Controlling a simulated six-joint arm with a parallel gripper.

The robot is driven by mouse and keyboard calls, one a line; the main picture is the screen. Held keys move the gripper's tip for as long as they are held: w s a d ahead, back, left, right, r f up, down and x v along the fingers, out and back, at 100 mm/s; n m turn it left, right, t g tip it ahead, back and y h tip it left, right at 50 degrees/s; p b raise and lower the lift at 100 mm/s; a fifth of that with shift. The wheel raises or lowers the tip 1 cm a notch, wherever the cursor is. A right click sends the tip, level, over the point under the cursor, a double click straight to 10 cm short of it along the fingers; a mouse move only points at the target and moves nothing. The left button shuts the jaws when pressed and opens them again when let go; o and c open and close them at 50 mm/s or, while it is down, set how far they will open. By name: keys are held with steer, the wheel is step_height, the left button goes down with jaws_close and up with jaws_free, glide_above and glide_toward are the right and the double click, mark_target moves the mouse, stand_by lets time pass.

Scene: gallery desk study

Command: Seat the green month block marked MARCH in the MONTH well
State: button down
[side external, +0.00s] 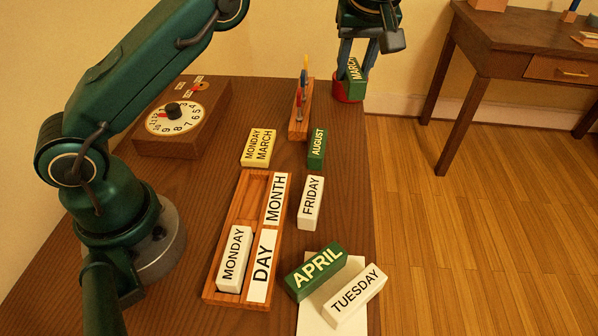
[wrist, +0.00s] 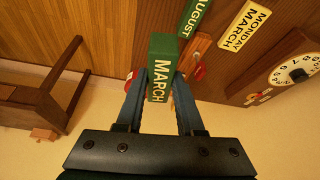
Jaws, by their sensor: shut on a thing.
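My gripper (side external: 354,72) is shut on the green MARCH block (side external: 353,68) above the far right corner of the desk. In the wrist view, the block (wrist: 161,66) sits between the two blue fingers of the gripper (wrist: 162,88), its white lettering facing the camera. The wooden tray (side external: 208,296) stands well to the front left of the gripper. Its MONTH well (side external: 253,192), beside the white MONTH label (side external: 277,199), is empty. The white MONDAY block (side external: 234,258) lies in the well beside the DAY label (side external: 262,265).
A red round object (side external: 348,90) is just below the held block. A pen stand (side external: 299,125), yellow MONDAY MARCH card (side external: 257,147), AUGUST block (side external: 317,148) and FRIDAY block (side external: 310,203) lie between gripper and tray. APRIL (side external: 314,271) and TUESDAY (side external: 355,294) blocks are at front; a dial box (side external: 205,120) is left.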

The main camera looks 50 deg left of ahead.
steer(key=s+a+r+m+t+h, duration=0.1)
steer(key=s+a+r+m, duration=0.25)
steer(key=s, duration=0.25)
steer(key=s+a+r+m+h, duration=0.1)
steer(key=s+a+r+m, duration=0.1)
steer(key=s+r, duration=0.25)
steer(key=s+a+f+n+g+y, duration=0.1)
steer(key=s+a+f+n+g, duration=0.2)
steer(key=s+a+f+n, duration=0.55)
steer(key=s+a+f+n+g+y, duration=0.1)
steer(key=s+a+f+n+g, duration=0.25)
steer(key=s+n, duration=1)
glide_above(205, 175)
steer(key=w+d, duration=0.1)
steer(key=shift+m+h, duration=0.25)
steer(key=shift+h, duration=0.05)
step_height(205, 175, down, 6)
steer(key=shift+w+f, duration=0.1)
steer(key=shift+w, duration=0.05)
steer(key=shift+d+f, duration=0.1)
steer(key=shift+f, duration=1.9)
